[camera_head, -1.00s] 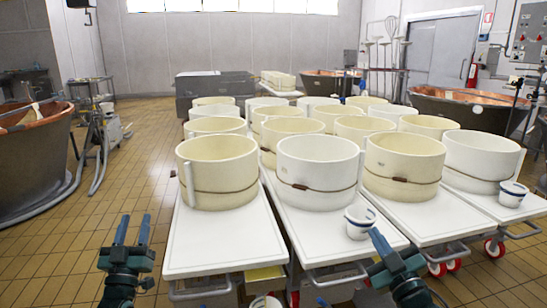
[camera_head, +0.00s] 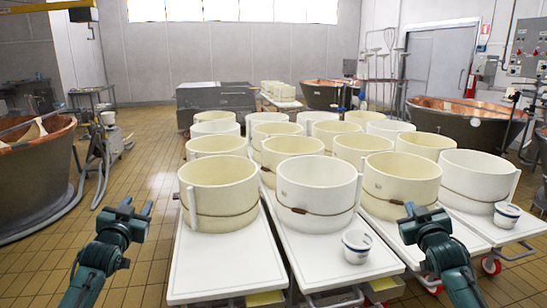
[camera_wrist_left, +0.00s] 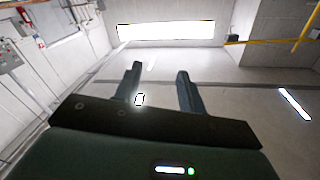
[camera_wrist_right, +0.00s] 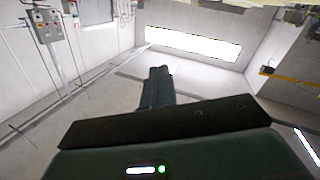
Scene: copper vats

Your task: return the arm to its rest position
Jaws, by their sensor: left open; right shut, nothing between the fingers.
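My left gripper (camera_head: 137,208) is at the lower left of the head view, over the tiled floor and left of the nearest cart. Its two fingers are apart and empty, also in the left wrist view (camera_wrist_left: 158,85). My right gripper (camera_head: 418,210) is at the lower right of the head view, in front of the cream tubs on the right carts. Its fingers are together with nothing between them in the right wrist view (camera_wrist_right: 159,82). Both wrist views look up at the walls and the ceiling.
Cream tubs stand on white carts, including a near left tub (camera_head: 218,195) and a near middle tub (camera_head: 316,190). A small white bucket (camera_head: 356,246) stands on the middle cart. Copper vats stand at left (camera_head: 35,175) and right (camera_head: 465,125). Tiled floor (camera_head: 140,170) at left is open.

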